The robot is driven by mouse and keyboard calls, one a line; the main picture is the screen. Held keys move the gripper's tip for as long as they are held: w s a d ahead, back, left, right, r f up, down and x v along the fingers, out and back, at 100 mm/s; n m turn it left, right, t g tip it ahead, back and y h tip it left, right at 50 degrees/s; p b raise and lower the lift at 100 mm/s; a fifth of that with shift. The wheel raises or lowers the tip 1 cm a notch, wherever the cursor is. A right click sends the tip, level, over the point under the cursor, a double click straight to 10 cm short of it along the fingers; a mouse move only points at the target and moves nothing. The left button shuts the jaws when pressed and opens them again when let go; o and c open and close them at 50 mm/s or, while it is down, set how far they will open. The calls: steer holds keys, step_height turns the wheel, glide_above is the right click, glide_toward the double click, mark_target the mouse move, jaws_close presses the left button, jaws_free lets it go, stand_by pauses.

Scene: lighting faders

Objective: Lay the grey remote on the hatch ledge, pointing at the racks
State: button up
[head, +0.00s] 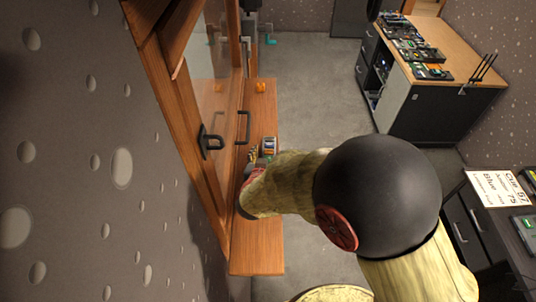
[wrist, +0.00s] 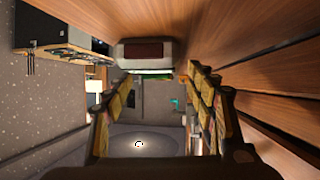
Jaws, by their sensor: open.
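A small grey device with a dark window, which looks like the grey remote (head: 268,146), shows just past my gripper at the right edge of the wooden hatch ledge (head: 257,245). In the wrist view the grey remote (wrist: 147,52) is ahead of the fingertips, with a green strip along its lower side. I cannot tell whether the fingers touch it. My gripper (wrist: 160,80) is open, its yellow-padded fingers apart. In the head view my gripper (head: 256,160) is low over the ledge, partly hidden by my arm.
An orange object (head: 261,86) stands farther along the ledge. Black handles (head: 211,141) stick out from the hatch frame at left. A desk with an open-fronted black cabinet (head: 440,112) and several devices stands at back right. A white sign (head: 500,189) lies on the nearer desk.

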steer(key=p+v, duration=0.2)
steer(key=v, duration=1)
stand_by(0.3)
